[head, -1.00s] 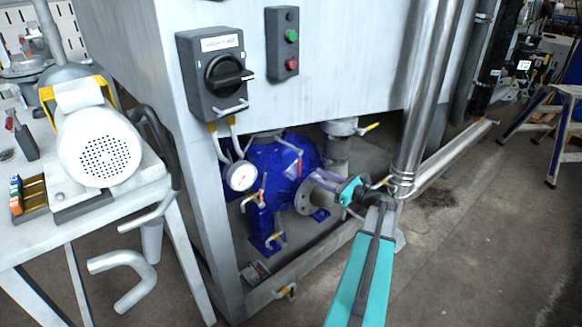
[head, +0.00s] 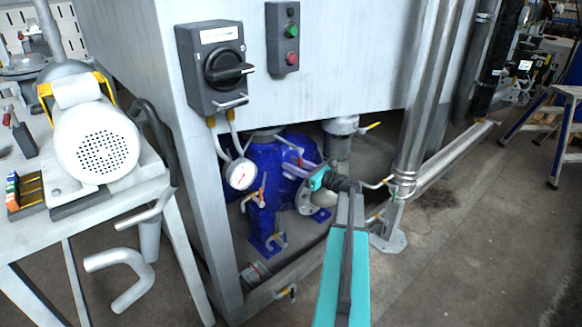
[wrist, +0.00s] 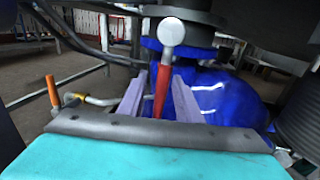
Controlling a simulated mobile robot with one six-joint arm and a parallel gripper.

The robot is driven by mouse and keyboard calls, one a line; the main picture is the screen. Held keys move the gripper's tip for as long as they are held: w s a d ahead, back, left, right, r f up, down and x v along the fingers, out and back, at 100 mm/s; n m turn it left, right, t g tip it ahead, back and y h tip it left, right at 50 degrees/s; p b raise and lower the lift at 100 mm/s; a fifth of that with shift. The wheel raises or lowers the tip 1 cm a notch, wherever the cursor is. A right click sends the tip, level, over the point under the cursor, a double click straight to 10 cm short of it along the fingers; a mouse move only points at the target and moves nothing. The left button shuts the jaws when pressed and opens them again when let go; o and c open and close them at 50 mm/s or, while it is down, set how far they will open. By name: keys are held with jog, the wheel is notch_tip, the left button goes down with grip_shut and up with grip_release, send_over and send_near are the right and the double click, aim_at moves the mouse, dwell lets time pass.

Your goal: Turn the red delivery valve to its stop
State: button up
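A red lever (wrist: 162,88) with a round silver end (wrist: 171,32) stands upright in the wrist view, beside the blue pump (wrist: 225,95). In the head view a small red part (head: 301,160) shows on the blue pump (head: 272,170), close to my fingertips. My gripper (wrist: 158,78) is open, its two pale purple fingers on either side of the red lever, with gaps visible. In the head view my gripper (head: 297,169) reaches in under the steel tank from the right. Whether a finger touches the lever cannot be told.
An orange-handled lever (wrist: 53,91) is left of my fingers. A pressure gauge (head: 241,174) hangs in front of the pump. A vertical steel pipe (head: 428,100) stands close on the right. The tank's lower edge (head: 300,130) is above. Open floor (head: 470,240) lies to the right.

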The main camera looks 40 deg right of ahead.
jog(key=shift+w+a, duration=0.1)
jog(key=shift+w, duration=0.25)
grip_shut()
dwell(0.3)
jog(key=shift+a+r+p, duration=0.1)
jog(key=shift+p, duration=0.3)
